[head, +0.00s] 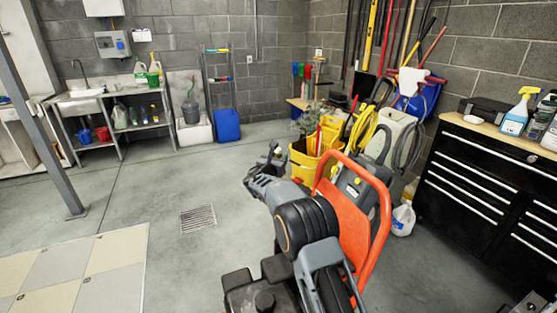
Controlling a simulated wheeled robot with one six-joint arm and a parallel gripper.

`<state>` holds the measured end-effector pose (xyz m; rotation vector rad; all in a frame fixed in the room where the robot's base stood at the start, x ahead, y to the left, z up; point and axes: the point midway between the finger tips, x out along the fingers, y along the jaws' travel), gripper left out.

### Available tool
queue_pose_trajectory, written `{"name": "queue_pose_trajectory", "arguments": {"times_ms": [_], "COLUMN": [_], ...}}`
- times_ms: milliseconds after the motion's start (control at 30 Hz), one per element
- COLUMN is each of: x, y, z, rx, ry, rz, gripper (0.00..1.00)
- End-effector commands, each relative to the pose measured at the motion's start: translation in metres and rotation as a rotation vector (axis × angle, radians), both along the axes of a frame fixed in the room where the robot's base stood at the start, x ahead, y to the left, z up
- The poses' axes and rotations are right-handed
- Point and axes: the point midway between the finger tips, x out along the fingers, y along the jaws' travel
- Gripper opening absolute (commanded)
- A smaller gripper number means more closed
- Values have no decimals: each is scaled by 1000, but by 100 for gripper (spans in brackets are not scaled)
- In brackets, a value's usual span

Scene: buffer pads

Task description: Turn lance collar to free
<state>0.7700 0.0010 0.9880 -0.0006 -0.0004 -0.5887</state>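An orange-framed machine (353,227), which looks like a pressure washer, stands at the middle right with a grey panel on it. My dark grey arm reaches up in front of its left side and hides part of it. My gripper (272,160) is at the arm's far end, left of the orange frame and apart from it as far as I can see. The fingers are small and partly hidden by my wrist, so their opening cannot be made out. I cannot pick out a lance or its collar in this view.
A black drawer cabinet (480,180) with bottles on top is at right. A white jug (403,220) sits on the floor. Open floor with a drain grate (198,218) lies at left.

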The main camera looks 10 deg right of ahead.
Motion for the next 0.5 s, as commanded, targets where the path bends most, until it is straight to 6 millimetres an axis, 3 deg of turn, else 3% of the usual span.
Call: {"name": "queue_pose_trajectory", "arguments": {"times_ms": [200, 500], "x": [0, 0], "y": [0, -1], "z": [0, -3], "rx": [0, 1], "ry": [0, -6], "rz": [0, 44], "gripper": [21, 20]}}
